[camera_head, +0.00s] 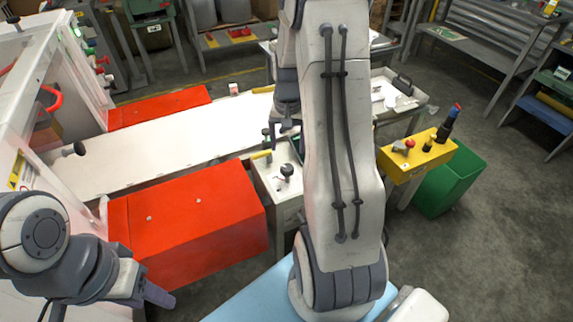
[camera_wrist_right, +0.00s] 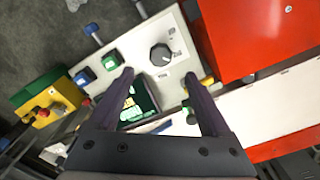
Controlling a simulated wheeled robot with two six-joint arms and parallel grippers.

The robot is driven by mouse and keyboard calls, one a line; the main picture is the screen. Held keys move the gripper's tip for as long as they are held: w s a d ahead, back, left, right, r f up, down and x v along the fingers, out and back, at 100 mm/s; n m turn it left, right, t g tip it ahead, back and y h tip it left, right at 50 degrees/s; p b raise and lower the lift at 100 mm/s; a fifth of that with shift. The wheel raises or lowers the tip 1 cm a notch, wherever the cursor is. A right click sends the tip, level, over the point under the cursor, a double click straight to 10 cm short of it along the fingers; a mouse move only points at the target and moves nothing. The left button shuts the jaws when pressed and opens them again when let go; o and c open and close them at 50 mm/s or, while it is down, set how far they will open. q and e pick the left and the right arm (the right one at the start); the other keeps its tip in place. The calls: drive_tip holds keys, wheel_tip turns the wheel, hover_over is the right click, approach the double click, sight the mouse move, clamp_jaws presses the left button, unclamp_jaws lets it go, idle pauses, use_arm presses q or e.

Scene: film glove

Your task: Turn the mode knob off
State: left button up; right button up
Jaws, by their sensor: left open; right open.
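The mode knob is a dark round knob (camera_head: 287,170) on a white control panel (camera_head: 268,181) in the head view. In the right wrist view the knob (camera_wrist_right: 160,54) stands on the white panel (camera_wrist_right: 134,46) with small printed marks around it. My right gripper (camera_wrist_right: 160,75) is open and empty. Its fingers point toward the panel, and the knob shows between and beyond their tips, apart from them. In the head view the right gripper (camera_head: 284,128) is partly hidden by my own arm. My left gripper (camera_head: 155,294) is at the lower left, away from the panel, open.
Green (camera_wrist_right: 111,61) and blue (camera_wrist_right: 85,76) buttons and a dark screen (camera_wrist_right: 140,100) share the panel. Orange-red housings (camera_head: 195,225) flank the white conveyor bed (camera_head: 170,140). A yellow button box (camera_head: 415,158) and a green bin (camera_head: 448,183) stand to the right.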

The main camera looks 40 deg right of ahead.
sight(288, 167)
wheel_tip(288, 167, down, 9)
drive_tip(key=shift+a, duration=0.1)
idle(0.3)
clamp_jaws()
drive_tip(key=n+p, duration=0.1)
drive_tip(key=n, duration=0.4)
drive_tip(key=shift+r+n, duration=0.1)
drive_tip(key=shift+n, duration=0.2)
drive_tip(key=n+p, duration=0.1)
drive_tip(key=n, duration=0.5)
drive_tip(key=shift+n, duration=0.3)
idle(0.4)
